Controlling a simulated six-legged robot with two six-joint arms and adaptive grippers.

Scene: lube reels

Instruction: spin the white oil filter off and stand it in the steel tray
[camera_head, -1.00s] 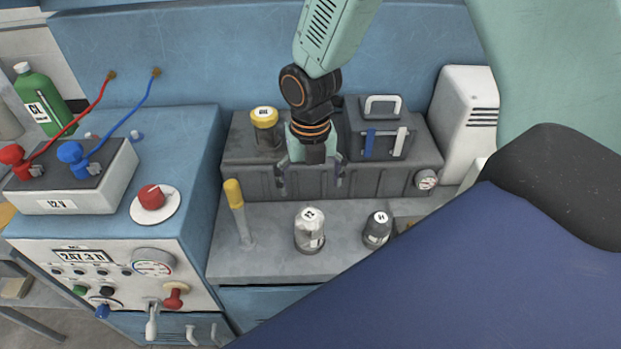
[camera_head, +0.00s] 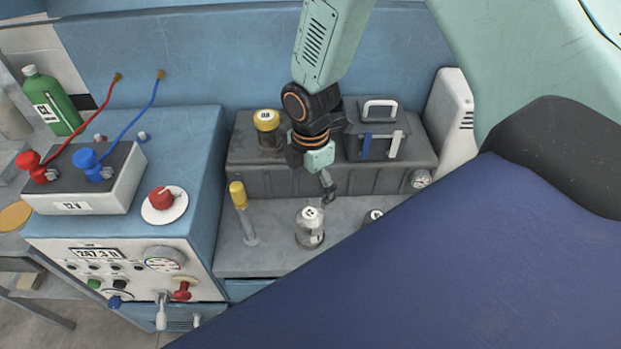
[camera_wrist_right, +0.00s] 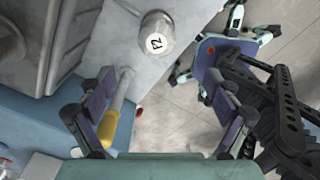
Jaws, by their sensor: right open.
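The white oil filter (camera_head: 310,227), a pale cylinder with a labelled top, stands upright on the grey bench ledge. It also shows near the top of the right wrist view (camera_wrist_right: 156,35). My right gripper (camera_head: 311,177) hangs above and a little behind it, turned nearly side-on in the head view. In the right wrist view its two fingers (camera_wrist_right: 164,112) are wide apart with nothing gripped, and the filter lies beyond them. I cannot make out the steel tray; a large blue shape covers the lower right of the head view. My left gripper does not show.
A yellow-topped rod (camera_head: 239,196) stands left of the filter, and a dark filter (camera_head: 373,215) to its right is partly hidden. Behind are a grey housing (camera_head: 262,180) and a yellow-capped filler (camera_head: 266,119). The control cabinet (camera_head: 205,225) stands at the left.

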